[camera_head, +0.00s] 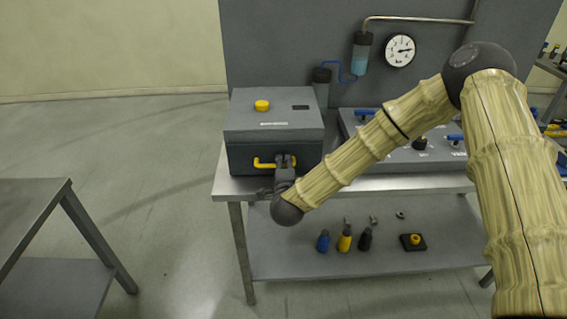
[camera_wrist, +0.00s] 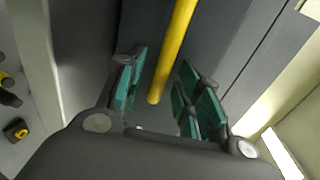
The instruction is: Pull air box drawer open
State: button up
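The air box (camera_head: 273,125) is a grey box with a yellow button on top, standing at the left end of the bench. Its drawer front (camera_head: 240,156) carries a yellow bar handle (camera_head: 264,163) and looks closed. My gripper (camera_head: 284,165) is right at the handle's right part in the head view, hiding some of it. In the wrist view the yellow handle (camera_wrist: 174,50) runs between the green-padded fingers of my gripper (camera_wrist: 158,92). The fingers are apart, with gaps visible on both sides of the bar.
The bench (camera_head: 345,183) also bears a grey panel (camera_head: 400,153) with blue handles, right of the box. A gauge (camera_head: 400,50) hangs on the back wall. The lower shelf (camera_head: 290,252) holds several small parts. A separate table (camera_head: 35,205) stands at left, with free floor between.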

jog(key=shift+w+f, duration=0.15)
jog(key=shift+w, duration=0.45)
grip_shut()
